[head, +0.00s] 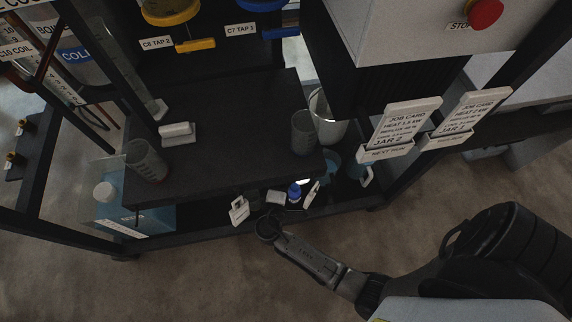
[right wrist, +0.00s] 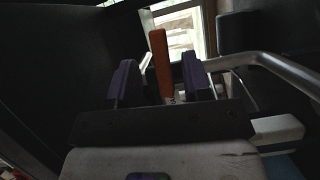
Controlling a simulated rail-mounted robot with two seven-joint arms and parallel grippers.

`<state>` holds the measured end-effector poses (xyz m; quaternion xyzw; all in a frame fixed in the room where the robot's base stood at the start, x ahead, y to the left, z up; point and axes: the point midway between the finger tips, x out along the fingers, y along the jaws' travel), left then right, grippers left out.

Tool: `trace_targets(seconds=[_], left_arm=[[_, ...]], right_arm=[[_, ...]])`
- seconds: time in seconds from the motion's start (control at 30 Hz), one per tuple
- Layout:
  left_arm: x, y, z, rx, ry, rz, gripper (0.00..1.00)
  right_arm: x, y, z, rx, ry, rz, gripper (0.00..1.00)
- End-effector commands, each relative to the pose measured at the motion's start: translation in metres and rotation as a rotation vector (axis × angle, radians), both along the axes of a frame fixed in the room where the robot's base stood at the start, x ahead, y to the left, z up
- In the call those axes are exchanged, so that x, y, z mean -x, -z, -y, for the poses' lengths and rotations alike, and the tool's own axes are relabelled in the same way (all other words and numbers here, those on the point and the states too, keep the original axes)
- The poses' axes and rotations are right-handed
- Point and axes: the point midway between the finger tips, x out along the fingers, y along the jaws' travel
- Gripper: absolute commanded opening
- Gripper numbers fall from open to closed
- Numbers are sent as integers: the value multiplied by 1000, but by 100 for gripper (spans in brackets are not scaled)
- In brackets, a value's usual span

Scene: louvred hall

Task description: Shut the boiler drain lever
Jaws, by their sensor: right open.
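An orange lever (right wrist: 160,62) stands upright in the right wrist view; I take it to be the boiler drain lever. My right gripper (right wrist: 158,78) is open, with one dark purple-padded finger on each side of the lever in the picture. Gaps show on both sides, and I cannot tell how deep the lever sits between the fingers. In the head view my right arm comes in from the lower right, and its dark end (head: 268,227) is at the bench's lower front edge. I cannot make out the lever there. My left gripper is out of view.
A metal pipe (right wrist: 275,66) bends close to the right of the gripper. The dark bench (head: 235,120) holds a beaker (head: 146,162) and a grey cup (head: 303,132). A blue bottle (head: 294,192) stands on the lower shelf. Bare floor lies in front.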

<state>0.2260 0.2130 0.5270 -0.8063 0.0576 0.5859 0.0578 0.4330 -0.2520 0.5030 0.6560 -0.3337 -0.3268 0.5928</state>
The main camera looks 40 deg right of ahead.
Motion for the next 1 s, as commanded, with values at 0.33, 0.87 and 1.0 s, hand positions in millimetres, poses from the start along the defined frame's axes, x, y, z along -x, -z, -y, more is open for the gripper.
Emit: trace_targets(seconds=[0.33, 0.87, 1.0], left_arm=[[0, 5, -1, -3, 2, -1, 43], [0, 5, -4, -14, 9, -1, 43], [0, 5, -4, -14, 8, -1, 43]], right_arm=[[-25, 2, 26, 0, 6, 0, 45], [-28, 2, 30, 0, 7, -1, 36], [-28, 2, 30, 0, 7, -1, 23]])
